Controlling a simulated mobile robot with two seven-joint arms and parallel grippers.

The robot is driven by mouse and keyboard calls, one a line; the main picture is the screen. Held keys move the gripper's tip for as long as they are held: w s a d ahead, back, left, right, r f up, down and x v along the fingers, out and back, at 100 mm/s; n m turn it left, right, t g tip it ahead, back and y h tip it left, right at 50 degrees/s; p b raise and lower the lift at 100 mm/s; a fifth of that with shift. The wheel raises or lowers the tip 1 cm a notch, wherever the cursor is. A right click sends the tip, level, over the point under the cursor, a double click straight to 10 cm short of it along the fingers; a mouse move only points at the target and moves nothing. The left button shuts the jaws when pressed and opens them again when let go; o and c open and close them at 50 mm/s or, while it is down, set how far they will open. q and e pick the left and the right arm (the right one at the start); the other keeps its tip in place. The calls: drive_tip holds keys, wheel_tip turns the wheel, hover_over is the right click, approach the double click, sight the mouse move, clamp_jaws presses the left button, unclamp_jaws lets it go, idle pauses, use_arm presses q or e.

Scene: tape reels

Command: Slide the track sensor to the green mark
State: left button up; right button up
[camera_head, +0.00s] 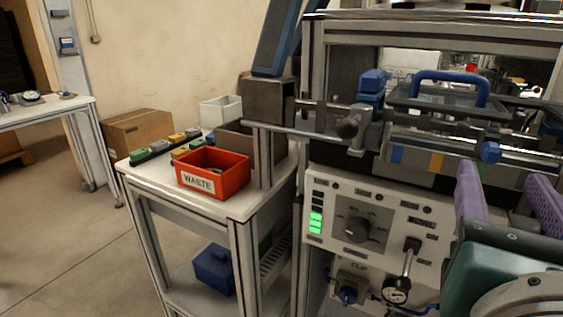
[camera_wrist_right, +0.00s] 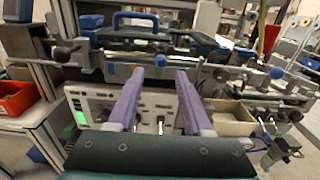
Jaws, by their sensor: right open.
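A metal rail assembly runs across the machine front in the head view. A blue block (camera_head: 371,82) stands at its left part, and a blue knob (camera_head: 490,152) sits farther right. I cannot tell for sure which part is the track sensor. My right gripper (camera_head: 503,174), with purple fingers, is open and empty in front of the machine. It also shows in the right wrist view (camera_wrist_right: 160,74), below the rail. My left gripper is out of view.
A red waste bin (camera_head: 213,172) stands on a side table at left. A blue handle (camera_head: 450,78) rises behind the rail. The floor at left is clear.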

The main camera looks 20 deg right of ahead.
drive_tip(key=v, duration=0.3)
drive_tip(key=shift+s+a, duration=0.25)
